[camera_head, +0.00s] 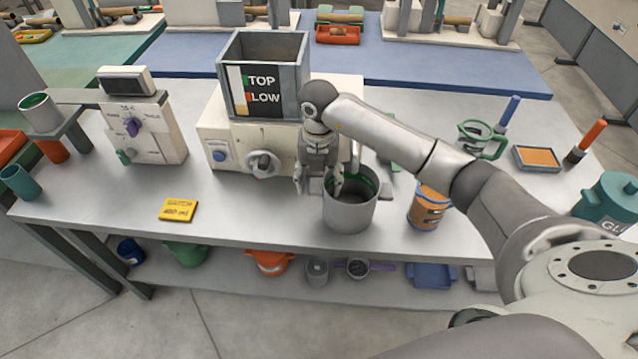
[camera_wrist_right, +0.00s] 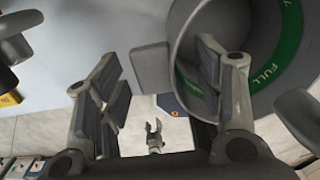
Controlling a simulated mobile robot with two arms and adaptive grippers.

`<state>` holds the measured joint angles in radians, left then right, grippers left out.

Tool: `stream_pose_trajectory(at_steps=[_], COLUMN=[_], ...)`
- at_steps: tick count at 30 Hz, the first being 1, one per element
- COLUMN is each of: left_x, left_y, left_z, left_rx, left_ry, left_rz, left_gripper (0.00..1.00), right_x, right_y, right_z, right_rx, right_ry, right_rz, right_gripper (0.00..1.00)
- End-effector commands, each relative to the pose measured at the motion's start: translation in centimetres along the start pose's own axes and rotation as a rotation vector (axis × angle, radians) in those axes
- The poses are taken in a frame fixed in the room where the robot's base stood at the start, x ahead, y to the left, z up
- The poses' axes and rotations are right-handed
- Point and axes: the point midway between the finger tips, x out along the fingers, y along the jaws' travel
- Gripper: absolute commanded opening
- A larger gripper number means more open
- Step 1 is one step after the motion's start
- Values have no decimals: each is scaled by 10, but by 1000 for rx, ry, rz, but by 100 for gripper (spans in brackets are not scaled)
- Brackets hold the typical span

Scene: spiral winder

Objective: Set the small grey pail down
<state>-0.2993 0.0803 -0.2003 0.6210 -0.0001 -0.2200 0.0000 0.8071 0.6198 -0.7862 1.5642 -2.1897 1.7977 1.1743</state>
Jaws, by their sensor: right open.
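The small grey pail (camera_head: 350,212) stands upright on the grey table in front of the white machine. It has a green band with the word FULL inside and grey lugs at its sides. It also shows in the right wrist view (camera_wrist_right: 250,78), cut off at the upper right. My right gripper (camera_head: 320,183) is open at the pail's left side. In the right wrist view my right gripper (camera_wrist_right: 165,85) has one finger overlapping the pail's opening and the other outside. A grey lug (camera_wrist_right: 152,68) shows between them. Whether the fingers touch it I cannot tell.
A yellow card (camera_head: 178,210) lies left of the pail. An orange-banded can (camera_head: 428,207) stands close on its right. The machine with its square hopper (camera_head: 265,78) is behind. The table front between card and pail is clear. A shelf below holds several containers.

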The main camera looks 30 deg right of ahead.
Motion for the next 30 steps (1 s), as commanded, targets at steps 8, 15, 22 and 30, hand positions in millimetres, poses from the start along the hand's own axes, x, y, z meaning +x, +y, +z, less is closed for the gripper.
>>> stream_pose_trajectory(at_steps=[8,15,22,30], left_x=[17,21,21,21], left_y=[0,0,0,1], left_z=[2,3,3,3], left_rx=[-1,-1,-1,-1], left_ry=[-1,-2,-2,-2], left_rz=[0,0,0,0], left_gripper=[55,55,55,55], right_x=[-58,-98,-108,-108], right_y=[1,0,0,0], right_z=[1,1,0,0], right_rx=[-1,1,1,0], right_ry=[-6,-3,0,0], right_rz=[3,0,-1,0], right_gripper=[61,61,61,61])
